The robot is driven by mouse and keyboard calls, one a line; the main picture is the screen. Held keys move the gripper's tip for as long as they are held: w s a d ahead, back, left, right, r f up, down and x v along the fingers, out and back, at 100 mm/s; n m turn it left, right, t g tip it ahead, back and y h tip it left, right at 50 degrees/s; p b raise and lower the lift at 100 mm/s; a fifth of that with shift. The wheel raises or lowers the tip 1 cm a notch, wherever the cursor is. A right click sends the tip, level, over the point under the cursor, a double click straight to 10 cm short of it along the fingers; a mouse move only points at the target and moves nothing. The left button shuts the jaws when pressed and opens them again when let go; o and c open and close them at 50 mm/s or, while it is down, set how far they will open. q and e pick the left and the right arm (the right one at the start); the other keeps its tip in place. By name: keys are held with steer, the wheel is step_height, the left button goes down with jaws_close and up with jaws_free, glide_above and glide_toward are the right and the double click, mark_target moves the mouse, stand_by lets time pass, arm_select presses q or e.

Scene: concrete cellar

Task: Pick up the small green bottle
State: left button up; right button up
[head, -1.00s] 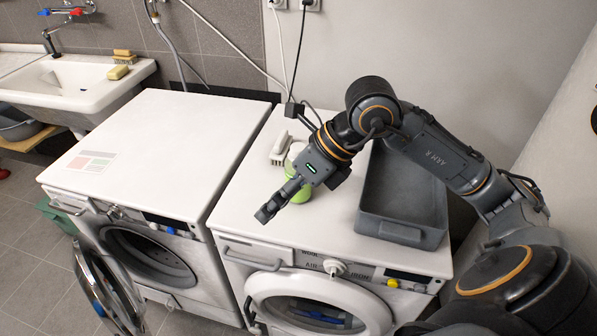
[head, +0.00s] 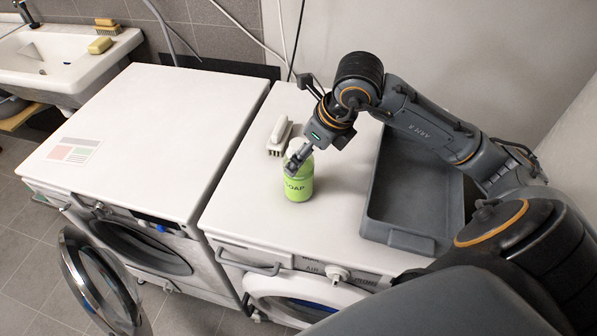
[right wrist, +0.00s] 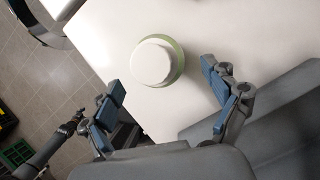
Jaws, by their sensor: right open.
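The small green bottle (head: 299,187) stands upright on the right washing machine, with dark lettering on its front. Its white top is partly hidden by my right gripper (head: 294,164) in the head view. In the right wrist view the bottle (right wrist: 157,62) shows from above, a white round top over a green body. My right gripper (right wrist: 162,78) is open there, with blue-padded fingers to either side of the bottle's near side; contact cannot be made out. A dark arm end at the lower left of that view looks like my left gripper (right wrist: 76,124); its jaws are unclear.
A grey tray (head: 398,238) lies right of the bottle on the same machine (head: 240,222). A white brush (head: 280,136) lies behind the bottle. The left machine's top (head: 150,120) is mostly clear. Its round door (head: 98,283) hangs open. A sink (head: 62,60) is at the far left.

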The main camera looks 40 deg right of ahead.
steer(key=shift+w+f, duration=0.2)
steer(key=shift+f, duration=0.4)
steer(key=p+x, duration=0.1)
steer(key=x, duration=0.3)
steer(key=shift+a+f+p, duration=0.15)
steer(key=shift+a+p, duration=0.05)
steer(key=shift+p, duration=0.1)
steer(key=shift+w+f, duration=0.2)
steer(key=shift+f, duration=0.1)
steer(key=shift+c, duration=0.4)
arm_select(q)
steer(key=shift+w+d+r, duration=0.25)
steer(key=shift+w+r, duration=0.2)
steer(key=shift+w+d+r, duration=0.2)
steer(key=shift+w+r, duration=0.25)
arm_select(e)
steer(key=c, duration=1.3)
steer(key=shift+c, duration=0.2)
